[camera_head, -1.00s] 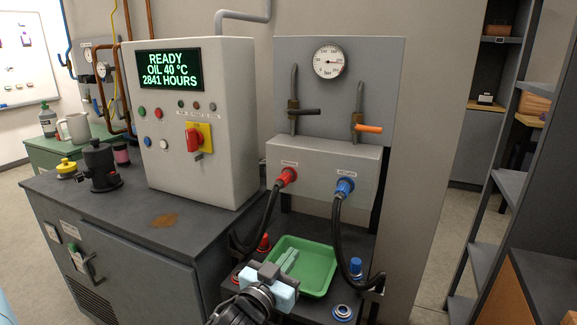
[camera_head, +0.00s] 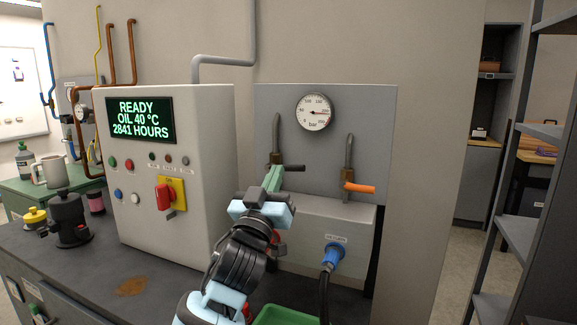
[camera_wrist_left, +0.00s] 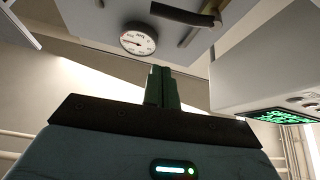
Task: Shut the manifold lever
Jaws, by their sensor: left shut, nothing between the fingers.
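Two valve levers sit on pipes on the grey back panel (camera_head: 385,120). One has a black handle (camera_head: 293,168) and the other an orange handle (camera_head: 360,189); both handles stick out sideways to the right. My left gripper (camera_head: 272,177) is shut and empty, its green fingers pointing up just left of the black handle. It hides the lower part of that valve. Whether the fingers touch it cannot be told. In the left wrist view the shut fingers (camera_wrist_left: 161,88) stand below the black handle (camera_wrist_left: 185,14), with a visible gap. My right gripper is not in view.
A pressure gauge (camera_head: 314,112) sits above the valves. The manifold box (camera_head: 300,215) below has a blue hose coupling (camera_head: 333,257). The control cabinet (camera_head: 215,150) with a red switch stands close on the left. A green tray (camera_head: 285,316) lies below.

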